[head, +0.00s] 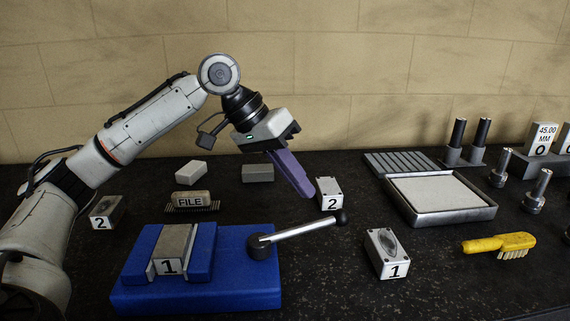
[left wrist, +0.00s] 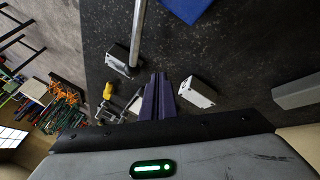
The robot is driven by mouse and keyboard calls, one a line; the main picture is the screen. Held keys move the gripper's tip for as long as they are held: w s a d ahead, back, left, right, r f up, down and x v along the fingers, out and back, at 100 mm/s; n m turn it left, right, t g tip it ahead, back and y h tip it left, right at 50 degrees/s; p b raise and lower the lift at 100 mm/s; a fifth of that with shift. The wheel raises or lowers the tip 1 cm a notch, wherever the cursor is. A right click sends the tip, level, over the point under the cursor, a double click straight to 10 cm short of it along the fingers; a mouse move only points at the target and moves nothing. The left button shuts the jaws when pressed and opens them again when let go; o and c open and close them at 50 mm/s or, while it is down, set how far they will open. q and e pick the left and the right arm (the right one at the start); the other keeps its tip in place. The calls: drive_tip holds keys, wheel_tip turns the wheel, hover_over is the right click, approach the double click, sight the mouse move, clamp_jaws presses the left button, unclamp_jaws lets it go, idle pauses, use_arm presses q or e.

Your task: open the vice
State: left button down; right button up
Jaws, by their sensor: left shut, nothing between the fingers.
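The blue vice (head: 200,297) stands at the front left of the dark bench. In the left wrist view the shut fingers (left wrist: 158,80) show beside the lever rod (left wrist: 138,30); a corner of the vice (left wrist: 185,8) is at the top.
A block labelled 2 (head: 329,193) stands close to the left fingertips. Another block labelled 1 (head: 387,254) stands right of the lever. A grey tray (head: 440,208) and yellow brush (head: 498,243) lie to the right.

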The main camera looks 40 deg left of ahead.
sight(304, 227)
use_arm(q)
drive_tip(key=d, duration=0.1)
drive_tip(key=d+f, duration=0.1)
drive_tip(key=d, duration=0.2)
drive_tip(key=shift+w+d+f, duration=0.1)
drive_tip(key=shift+w+f, duration=0.05)
drive_tip(key=shift+w, duration=0.15)
drive_tip(key=shift+s, duration=0.1)
